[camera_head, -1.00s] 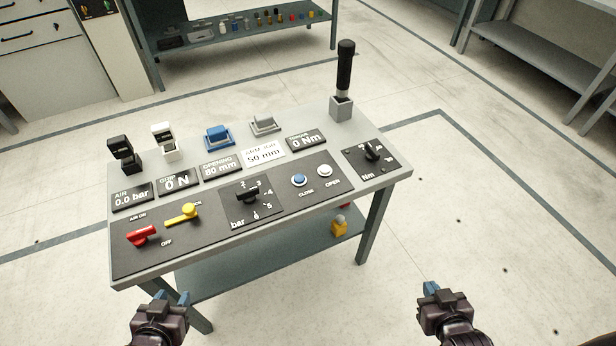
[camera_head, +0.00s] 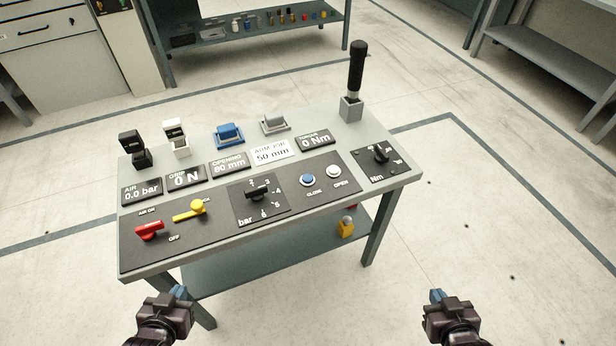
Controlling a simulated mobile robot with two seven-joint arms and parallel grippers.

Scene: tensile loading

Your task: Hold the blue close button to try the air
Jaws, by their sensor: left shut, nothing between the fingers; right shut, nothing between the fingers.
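The blue close button (camera_head: 307,180) sits on the dark control panel of the grey table, above the label CLOSE. A white open button (camera_head: 333,171) is just to its right. The air display (camera_head: 142,190) reads 0.0 bar, and the opening display (camera_head: 229,164) reads 80 mm. A red lever (camera_head: 149,230) and a yellow lever (camera_head: 189,211) are on the panel's left. My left gripper (camera_head: 179,291) is shut and empty, low in front of the table's left side. My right gripper (camera_head: 436,295) is shut and empty, low and right of the table. Both are well apart from the button.
A pressure dial (camera_head: 258,194) and a torque dial (camera_head: 380,154) rise from the tabletop. A black-handled tool (camera_head: 356,70) stands upright in a holder at the back right. Blue (camera_head: 229,134) and grey blocks sit along the back. Floor right of the table is clear.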

